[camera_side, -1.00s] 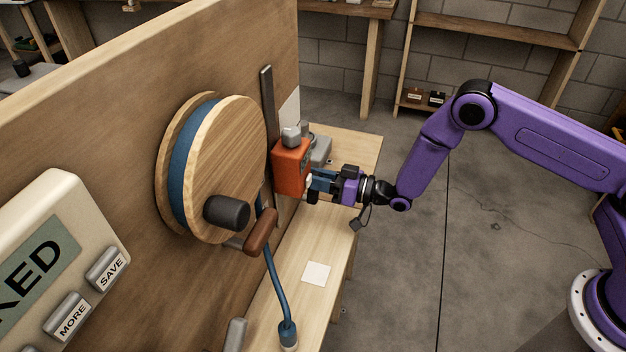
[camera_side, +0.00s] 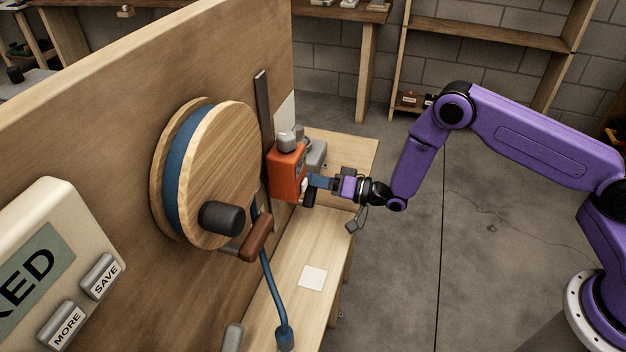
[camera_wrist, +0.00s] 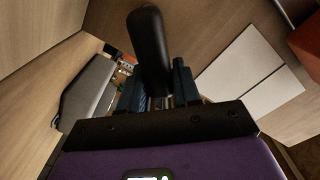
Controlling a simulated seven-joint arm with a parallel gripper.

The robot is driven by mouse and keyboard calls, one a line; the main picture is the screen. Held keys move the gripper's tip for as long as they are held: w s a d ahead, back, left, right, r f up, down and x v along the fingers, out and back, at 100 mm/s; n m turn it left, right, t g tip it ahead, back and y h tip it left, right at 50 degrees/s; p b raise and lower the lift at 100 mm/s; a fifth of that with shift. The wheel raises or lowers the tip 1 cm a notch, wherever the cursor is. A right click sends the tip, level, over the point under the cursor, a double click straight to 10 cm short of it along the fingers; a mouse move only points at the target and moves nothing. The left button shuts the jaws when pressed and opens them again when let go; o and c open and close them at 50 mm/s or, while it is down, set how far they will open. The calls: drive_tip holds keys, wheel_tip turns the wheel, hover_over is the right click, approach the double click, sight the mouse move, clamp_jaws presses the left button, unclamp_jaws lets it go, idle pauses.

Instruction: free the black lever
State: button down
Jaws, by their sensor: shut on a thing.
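The orange box (camera_side: 287,176) with a grey knob on top is mounted against the wooden panel. The black lever (camera_side: 310,197) is at the box's right side, low beside my blue fingertips. In the wrist view the black lever (camera_wrist: 150,45) rises between my two blue fingers and leans slightly. My gripper (camera_side: 318,182) is shut on it, right of the orange box; it also shows in the wrist view (camera_wrist: 158,88). The lever's lower end is hidden by the gripper body, so I cannot tell how it joins the box.
A wooden reel (camera_side: 222,160) with blue hose and a brown crank handle (camera_side: 256,238) stands left of the box. A dark upright bar (camera_side: 264,120) runs up the panel behind it. The bench top (camera_side: 295,250) below holds a white card (camera_side: 312,278). Open floor lies to the right.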

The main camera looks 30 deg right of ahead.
drive_tip(key=shift+f, duration=0.15)
drive_tip(key=c, duration=0.9)
unclamp_jaws()
drive_tip(key=v, duration=1.7)
drive_tip(key=shift+s+d, duration=0.2)
drive_tip(key=s+a+r+n+g+h, duration=0.5)
drive_tip(key=a+r+n+g+h, duration=0.1)
drive_tip(key=a+r+n+g, duration=0.15)
drive_tip(key=s+d+r+n+g+h, duration=0.1)
drive_tip(key=s+d+r+h, duration=0.1)
drive_tip(key=s, duration=0.5)
drive_tip(key=s+d+r+n+g+h, duration=0.2)
drive_tip(key=s+d+r, duration=0.3)
drive_tip(key=s, duration=0.3)
drive_tip(key=s+d+r+n+g+h, duration=0.2)
drive_tip(key=s+d+r, duration=0.1)
drive_tip(key=s+d, duration=0.3)
drive_tip(key=shift+s+r, duration=0.15)
drive_tip(key=shift+s, duration=0.3)
drive_tip(key=shift+s+r, duration=0.2)
drive_tip(key=shift+s, duration=0.3)
